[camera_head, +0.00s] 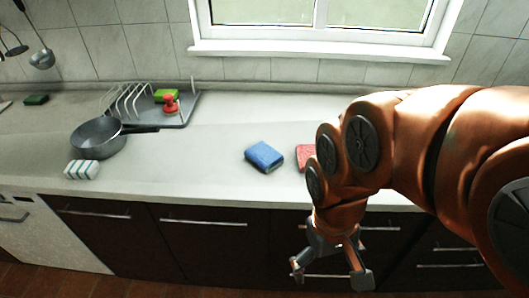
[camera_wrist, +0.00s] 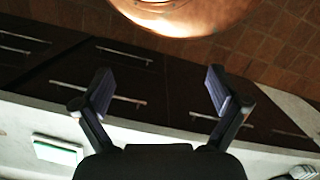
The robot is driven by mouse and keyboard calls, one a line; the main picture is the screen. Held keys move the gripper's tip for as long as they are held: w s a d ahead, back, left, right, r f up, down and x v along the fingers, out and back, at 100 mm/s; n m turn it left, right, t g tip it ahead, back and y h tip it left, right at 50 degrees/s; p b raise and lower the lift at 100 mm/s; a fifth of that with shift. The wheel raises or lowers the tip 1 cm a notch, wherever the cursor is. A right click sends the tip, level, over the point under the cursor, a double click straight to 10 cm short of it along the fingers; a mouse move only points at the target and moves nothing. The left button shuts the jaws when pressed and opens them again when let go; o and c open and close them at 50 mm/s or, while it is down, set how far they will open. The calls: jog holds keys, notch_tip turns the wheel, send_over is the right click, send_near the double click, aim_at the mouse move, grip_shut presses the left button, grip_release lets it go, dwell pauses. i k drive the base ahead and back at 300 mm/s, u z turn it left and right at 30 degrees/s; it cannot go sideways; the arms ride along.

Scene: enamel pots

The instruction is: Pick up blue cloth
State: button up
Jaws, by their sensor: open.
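The blue cloth (camera_head: 264,157) is a folded bundle lying on the pale countertop, near the middle of the head view. My gripper (camera_head: 330,273) is below and to the right of it in the picture, in front of the dark cabinet doors, apart from the cloth. Its two fingers are spread with nothing between them. They also show wide apart in the wrist view (camera_wrist: 160,94), with dark cabinet fronts behind them. I cannot make out the blue cloth in the wrist view.
A red cloth (camera_head: 304,153) lies just right of the blue one, partly hidden by my arm. A grey pan (camera_head: 98,138), a striped cloth (camera_head: 82,169) and a dish rack (camera_head: 183,119) are on the left. The counter (camera_head: 200,160) between is clear.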

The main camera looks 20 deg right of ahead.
aim_at(261, 154)
jog(key=k, duration=1.3)
jog(key=u, duration=0.8)
jog(key=i, duration=1.55)
jog(key=z, duration=0.15)
